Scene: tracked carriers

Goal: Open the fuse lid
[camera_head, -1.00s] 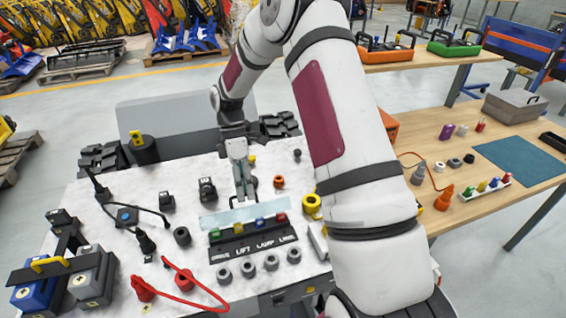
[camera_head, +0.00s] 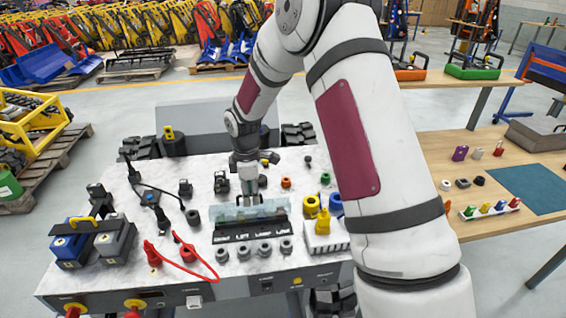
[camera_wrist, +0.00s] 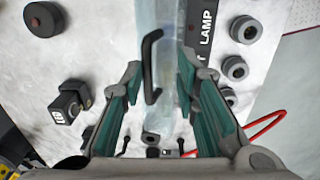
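The clear, pale-blue fuse lid (camera_head: 227,213) sits at the fuse panel (camera_head: 250,234) on the white worktop. Its exact tilt cannot be told, and the coloured fuses do not show clearly now. In the wrist view the clear lid (camera_wrist: 166,30) runs down between my fingers, with its black bar handle (camera_wrist: 149,66) beside it. My gripper (camera_head: 250,199) is at the lid, pointing down. In the wrist view my gripper (camera_wrist: 158,95) is open, with wide space between its green-padded fingers. The handle lies between the fingers, nearer the left one, with no grip on it visible.
Round grey sockets (camera_head: 264,249) line the front of the panel. Yellow (camera_head: 311,206) and blue (camera_head: 336,205) rings stand to its right. A red cable (camera_head: 197,265) and black connectors lie left. A wooden table (camera_head: 440,160) with small parts is at right.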

